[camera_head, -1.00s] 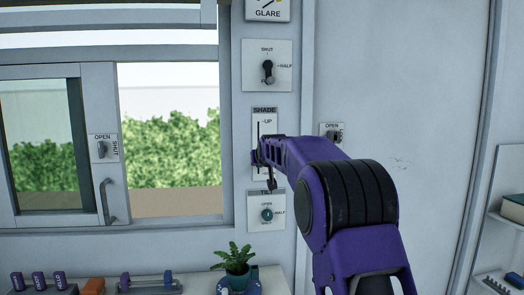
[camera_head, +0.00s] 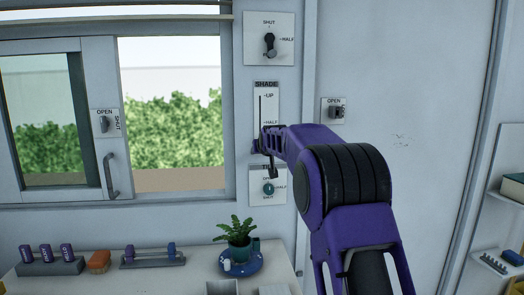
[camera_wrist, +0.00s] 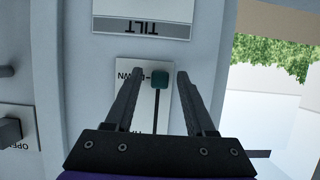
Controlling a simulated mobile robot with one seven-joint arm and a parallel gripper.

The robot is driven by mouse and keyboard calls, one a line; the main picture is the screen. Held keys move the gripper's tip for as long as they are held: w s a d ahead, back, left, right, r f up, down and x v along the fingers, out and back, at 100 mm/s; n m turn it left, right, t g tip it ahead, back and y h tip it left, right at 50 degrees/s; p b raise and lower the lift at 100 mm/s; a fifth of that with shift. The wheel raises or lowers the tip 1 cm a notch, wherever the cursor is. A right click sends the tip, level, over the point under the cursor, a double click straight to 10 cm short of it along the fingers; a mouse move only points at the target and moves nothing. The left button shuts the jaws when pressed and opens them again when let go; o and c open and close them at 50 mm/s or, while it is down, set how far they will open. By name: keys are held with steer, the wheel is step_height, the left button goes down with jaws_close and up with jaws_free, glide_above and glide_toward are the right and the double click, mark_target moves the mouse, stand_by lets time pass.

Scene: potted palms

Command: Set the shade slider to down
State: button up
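The shade panel (camera_head: 266,98) is a white plate on the wall right of the window, with a vertical slot and the marks UP and HALF showing. Its lower part is hidden behind my gripper (camera_head: 259,146) in the head view. In the wrist view, which is upside down, the teal slider knob (camera_wrist: 159,79) sits at the end of the slot, level with the partly covered DOWN mark. My gripper (camera_wrist: 157,78) is open, with one finger on each side of the knob and a visible gap to both.
The tilt dial (camera_head: 268,188) is just below the shade panel. Another dial (camera_head: 269,43) is above it, and a small switch (camera_head: 335,110) is to the right. A potted palm (camera_head: 239,236) stands on the counter below. The window (camera_head: 170,130) is at left.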

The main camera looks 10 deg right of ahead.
steer(key=shift+s+r, duration=0.1)
steer(key=shift+r, duration=0.1)
steer(key=v, duration=1.7)
steer(key=shift+s+b, duration=0.2)
steer(key=shift+b, duration=0.1)
